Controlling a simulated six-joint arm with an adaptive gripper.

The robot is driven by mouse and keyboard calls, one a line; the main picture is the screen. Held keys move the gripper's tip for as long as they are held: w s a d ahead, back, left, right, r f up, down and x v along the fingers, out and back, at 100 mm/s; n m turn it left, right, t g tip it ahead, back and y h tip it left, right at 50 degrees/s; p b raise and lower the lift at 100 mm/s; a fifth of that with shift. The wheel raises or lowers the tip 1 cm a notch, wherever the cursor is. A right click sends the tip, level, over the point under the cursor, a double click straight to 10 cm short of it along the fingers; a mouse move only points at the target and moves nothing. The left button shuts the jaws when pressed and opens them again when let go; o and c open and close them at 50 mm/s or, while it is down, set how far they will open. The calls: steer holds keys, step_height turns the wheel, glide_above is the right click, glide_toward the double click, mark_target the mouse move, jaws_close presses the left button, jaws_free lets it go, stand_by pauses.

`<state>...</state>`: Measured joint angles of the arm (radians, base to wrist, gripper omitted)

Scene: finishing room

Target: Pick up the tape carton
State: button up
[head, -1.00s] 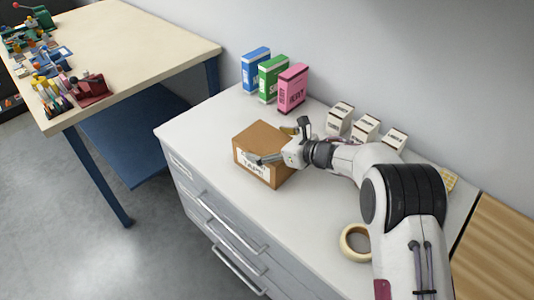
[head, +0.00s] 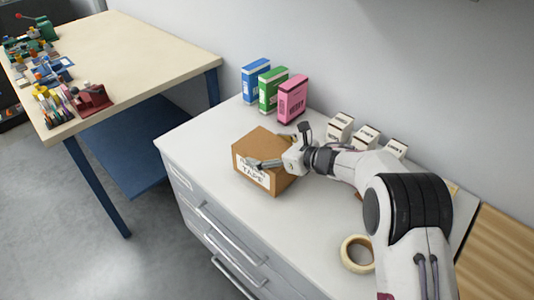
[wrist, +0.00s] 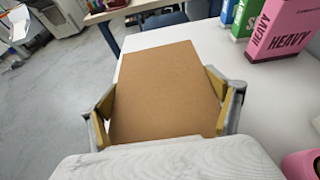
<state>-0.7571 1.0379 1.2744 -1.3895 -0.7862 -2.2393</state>
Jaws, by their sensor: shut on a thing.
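The tape carton (head: 262,144) is a brown cardboard box with a white label reading TAPE on its front side. My gripper (head: 280,146) is shut on it, with one finger across the front label side and the other behind. In the wrist view the carton's plain brown top (wrist: 165,90) fills the middle, between the yellow pads of my gripper (wrist: 164,108). The carton looks upright over the white counter. I cannot tell if its bottom touches the counter.
Blue (head: 255,80), green (head: 271,91) and pink (head: 292,99) boxes stand behind the carton on the counter (head: 205,135). Small white boxes (head: 340,127) stand at the wall, behind my arm. A tape roll (head: 348,262) lies in front. The counter's left end is clear.

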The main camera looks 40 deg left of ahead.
step_height(320, 180, up, 8)
steer(key=shift+r, duration=0.2)
stand_by(0.3)
